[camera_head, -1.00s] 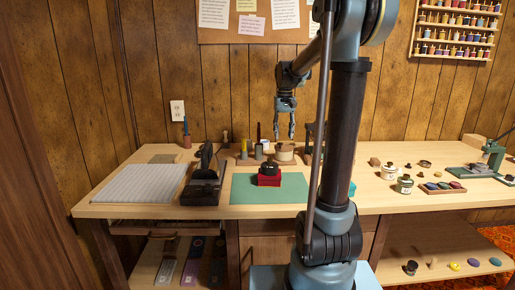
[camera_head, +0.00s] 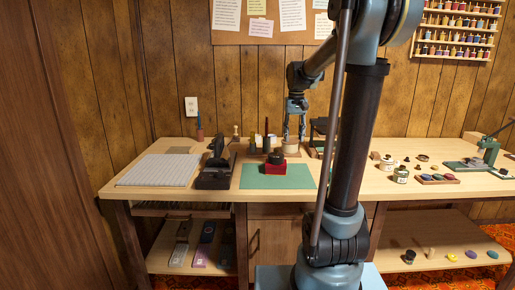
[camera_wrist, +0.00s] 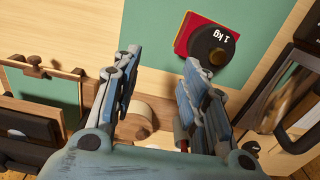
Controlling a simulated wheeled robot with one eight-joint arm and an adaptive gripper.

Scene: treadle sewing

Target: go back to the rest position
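My gripper (camera_head: 294,134) hangs from my arm with its fingers pointing down, over the back of the workbench (camera_head: 400,187). In the wrist view my gripper (camera_wrist: 162,58) has its two fingers spread well apart with nothing held between them. A wooden roll-like piece (camera_wrist: 137,117) lies beyond the fingers, partly hidden by them. The black 1 kg weight (camera_wrist: 213,45) sits on a red block (camera_wrist: 190,28) on the green mat (camera_wrist: 130,15), apart from my gripper. In the head view the weight (camera_head: 276,157) is in front of my gripper.
A grey ribbed board (camera_head: 160,170) and a black stand (camera_head: 214,176) are at the left. Bottles, a tray of coloured pieces (camera_head: 437,179) and a green press (camera_head: 487,152) are at the right. A cork board (camera_head: 270,37) hangs behind. The mat's front (camera_head: 265,182) is bare.

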